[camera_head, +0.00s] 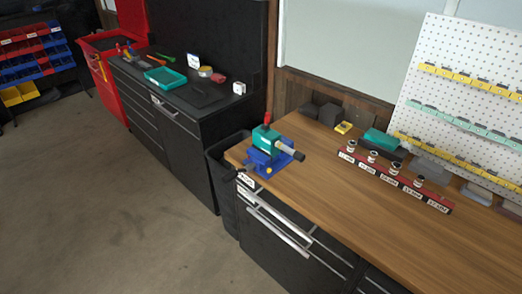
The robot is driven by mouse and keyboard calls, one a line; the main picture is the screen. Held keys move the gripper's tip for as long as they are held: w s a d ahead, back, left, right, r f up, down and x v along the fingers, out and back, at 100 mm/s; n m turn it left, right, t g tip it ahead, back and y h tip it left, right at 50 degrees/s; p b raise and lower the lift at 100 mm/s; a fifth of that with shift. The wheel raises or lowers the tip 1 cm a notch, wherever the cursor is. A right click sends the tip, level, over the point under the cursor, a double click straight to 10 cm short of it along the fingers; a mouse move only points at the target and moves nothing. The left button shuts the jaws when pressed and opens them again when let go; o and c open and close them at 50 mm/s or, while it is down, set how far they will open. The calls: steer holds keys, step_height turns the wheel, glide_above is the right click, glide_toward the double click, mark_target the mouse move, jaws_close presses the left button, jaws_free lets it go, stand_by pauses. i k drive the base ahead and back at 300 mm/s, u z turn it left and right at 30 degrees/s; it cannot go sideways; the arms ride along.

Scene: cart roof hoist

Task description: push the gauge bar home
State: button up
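A small fixture with a teal block (264,138) on a blue base (270,165) stands at the left front corner of the wooden bench. A grey bar with a dark end (295,154) sticks out of its right side; this may be the gauge bar, but I cannot tell for sure. How deep it sits is hidden inside the block. A red-tipped part (267,118) stands up at the top, and a small yellow knob shows low at the front. My gripper is not in view.
On the wooden bench (340,200), a red labelled rack (393,181) holds several small cylinders. Dark blocks and a teal-topped box (381,138) lie behind it. A white pegboard (470,85) stands at the right. A black bin (226,150) fills the gap at left. The floor (110,200) is clear.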

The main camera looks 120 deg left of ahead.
mark_target(299, 156)
steer(key=u, duration=4.4)
steer(key=i, duration=1)
